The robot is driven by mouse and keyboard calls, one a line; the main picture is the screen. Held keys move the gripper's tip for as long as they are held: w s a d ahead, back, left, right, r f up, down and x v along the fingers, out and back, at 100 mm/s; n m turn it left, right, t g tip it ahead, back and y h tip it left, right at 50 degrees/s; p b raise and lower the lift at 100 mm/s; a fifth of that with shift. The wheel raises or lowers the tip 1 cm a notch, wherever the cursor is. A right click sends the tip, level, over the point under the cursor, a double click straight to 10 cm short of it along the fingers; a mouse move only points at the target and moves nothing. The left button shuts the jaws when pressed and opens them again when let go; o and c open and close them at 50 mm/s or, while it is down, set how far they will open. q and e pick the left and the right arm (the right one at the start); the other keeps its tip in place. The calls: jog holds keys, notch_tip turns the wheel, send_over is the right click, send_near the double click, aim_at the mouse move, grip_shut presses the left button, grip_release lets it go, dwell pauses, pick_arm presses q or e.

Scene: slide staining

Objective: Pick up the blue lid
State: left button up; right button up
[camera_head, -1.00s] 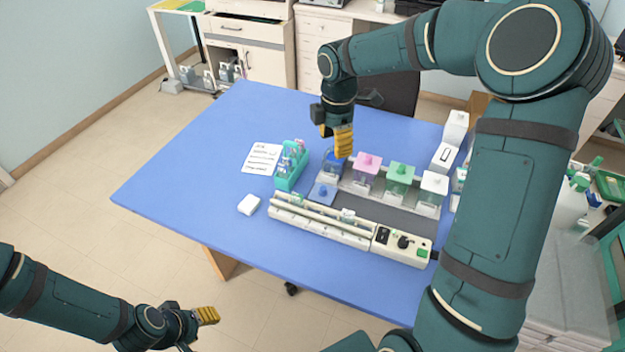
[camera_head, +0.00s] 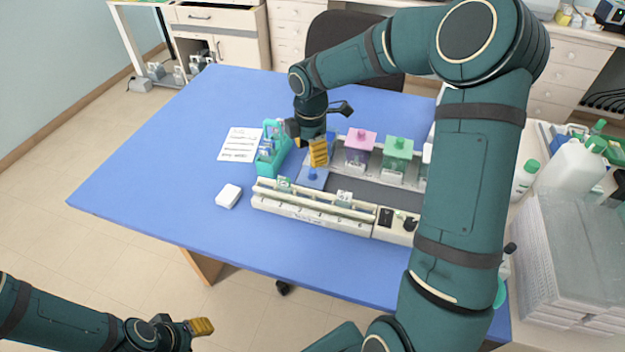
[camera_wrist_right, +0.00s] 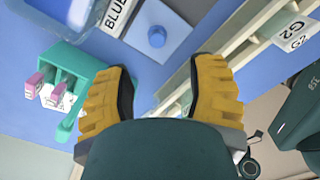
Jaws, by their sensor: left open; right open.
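The blue lid (camera_head: 312,177) lies flat on the table between the green slide rack and the row of staining jars, its knob up. In the right wrist view the lid (camera_wrist_right: 150,45) shows ahead of the fingertips, with its round knob roughly midway between them. My right gripper (camera_head: 317,155) is open and empty, just above and behind the lid; its yellow fingers (camera_wrist_right: 161,72) are apart and not touching it. My left gripper (camera_head: 201,327) is open and empty at the lower left, away from the table. The blue jar is mostly hidden behind my right gripper.
Jars with pink (camera_head: 361,138) and green (camera_head: 398,146) lids stand right of the lid. A long white rail device (camera_head: 315,215) lies in front. The green rack (camera_head: 272,148), a paper sheet (camera_head: 240,145) and a white block (camera_head: 229,196) are left. The table's left side is clear.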

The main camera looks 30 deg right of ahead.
aim_at(313, 170)
jog(key=shift+f, duration=1.5)
jog(key=f, duration=0.1)
jog(key=f+b, duration=0.1)
jog(key=f, duration=0.3)
jog(key=shift+w+d+b, duration=0.15)
jog(key=shift+d+b, duration=0.2)
jog(key=shift+c, duration=0.5)
grip_shut()
